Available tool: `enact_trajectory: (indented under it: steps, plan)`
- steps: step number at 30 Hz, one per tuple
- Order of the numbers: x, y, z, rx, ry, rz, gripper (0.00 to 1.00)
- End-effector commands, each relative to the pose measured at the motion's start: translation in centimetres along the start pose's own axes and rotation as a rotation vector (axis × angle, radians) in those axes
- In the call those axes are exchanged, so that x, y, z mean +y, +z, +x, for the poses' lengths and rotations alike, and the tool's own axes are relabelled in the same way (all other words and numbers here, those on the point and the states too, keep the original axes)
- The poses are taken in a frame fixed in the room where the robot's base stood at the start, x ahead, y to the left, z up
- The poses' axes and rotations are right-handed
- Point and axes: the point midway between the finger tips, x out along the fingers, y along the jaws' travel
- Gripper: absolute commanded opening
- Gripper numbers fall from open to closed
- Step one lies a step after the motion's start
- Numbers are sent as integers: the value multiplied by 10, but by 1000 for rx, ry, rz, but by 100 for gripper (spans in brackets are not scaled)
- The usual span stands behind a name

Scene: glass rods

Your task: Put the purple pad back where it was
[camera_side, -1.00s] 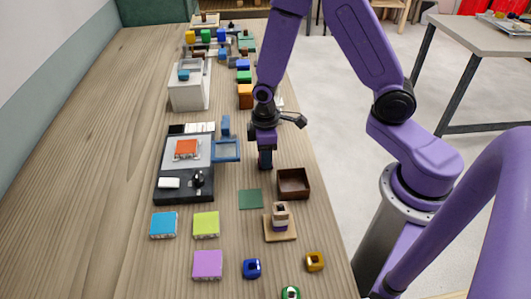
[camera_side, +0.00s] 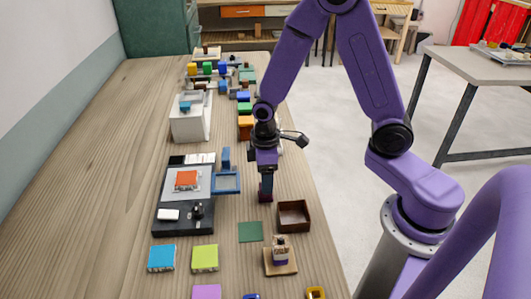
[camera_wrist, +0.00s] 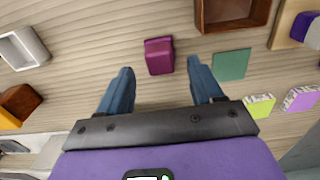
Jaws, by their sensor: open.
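The purple pad (camera_side: 207,291) lies flat on the table at the near end, cut by the bottom edge of the side view. It also shows at the right edge of the wrist view (camera_wrist: 302,98), beside the lime pad (camera_wrist: 259,106). My gripper (camera_wrist: 160,67) is open, pointing down well away from the purple pad. A dark magenta block (camera_wrist: 158,55) shows between and just beyond my fingertips. In the side view the magenta block (camera_side: 265,196) is at the fingertips, and I cannot tell whether they touch it.
A blue pad (camera_side: 161,258) and the lime pad (camera_side: 205,258) lie nearby. An orange pad (camera_side: 186,180) sits on a grey and black device (camera_side: 170,218). A green square (camera_side: 250,232), a brown open box (camera_side: 293,216) and a wooden board (camera_side: 280,267) with a stack stand near the gripper.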

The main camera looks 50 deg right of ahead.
Motion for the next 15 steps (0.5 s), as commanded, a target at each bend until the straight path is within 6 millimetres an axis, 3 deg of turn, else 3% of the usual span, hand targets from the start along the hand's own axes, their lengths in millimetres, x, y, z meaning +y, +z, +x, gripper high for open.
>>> enact_trajectory:
  steps: [15]
  plan:
    - [1, -1, -72, 4, 2, 0, 66]
